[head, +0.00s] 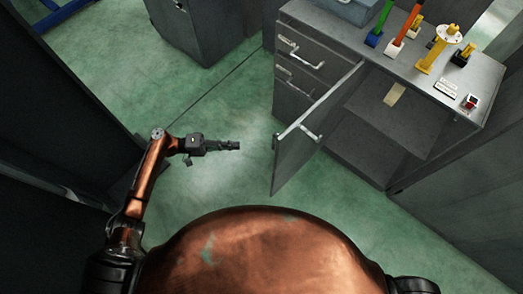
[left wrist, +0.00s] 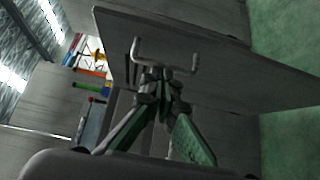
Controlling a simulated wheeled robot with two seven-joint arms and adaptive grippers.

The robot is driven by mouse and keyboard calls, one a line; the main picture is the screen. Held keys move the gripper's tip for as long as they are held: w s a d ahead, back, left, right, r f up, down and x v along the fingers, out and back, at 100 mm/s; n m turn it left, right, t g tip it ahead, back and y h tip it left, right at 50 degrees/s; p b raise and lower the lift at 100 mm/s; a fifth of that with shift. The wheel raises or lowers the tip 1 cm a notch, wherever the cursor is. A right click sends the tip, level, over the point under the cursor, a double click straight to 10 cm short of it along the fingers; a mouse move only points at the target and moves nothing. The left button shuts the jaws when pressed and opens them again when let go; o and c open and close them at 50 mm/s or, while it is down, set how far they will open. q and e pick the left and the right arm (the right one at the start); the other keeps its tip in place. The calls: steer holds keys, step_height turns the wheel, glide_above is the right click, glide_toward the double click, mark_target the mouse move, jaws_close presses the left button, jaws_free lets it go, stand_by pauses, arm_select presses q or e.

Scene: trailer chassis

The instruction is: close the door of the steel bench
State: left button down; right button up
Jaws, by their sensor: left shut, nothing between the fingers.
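The steel bench (head: 350,42) stands at the upper right in the head view. Its door (head: 297,152) hangs wide open toward me, with a bar handle (head: 312,132) on its face. The shelf space behind the door shows. My left gripper (head: 238,146) is shut and empty, to the left of the door and apart from it. In the left wrist view the door (left wrist: 225,65) and its handle (left wrist: 165,66) appear beyond the shut fingers (left wrist: 160,78). The handle lies behind the fingertips in that view, and I cannot tell the gap there. My right gripper is not in view.
Drawers (head: 300,70) with handles sit left of the door opening. Coloured tools and a yellow stand (head: 440,48) are on the bench top. A grey cabinet (head: 205,28) stands at the back left. Green floor (head: 215,100) is clear around my left gripper.

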arm_select(q)
steer(key=s+d, duration=0.2)
steer(key=d, duration=1.1)
steer(key=shift+r, duration=0.35)
steer(key=shift+d, duration=0.1)
steer(key=shift+p, duration=0.3)
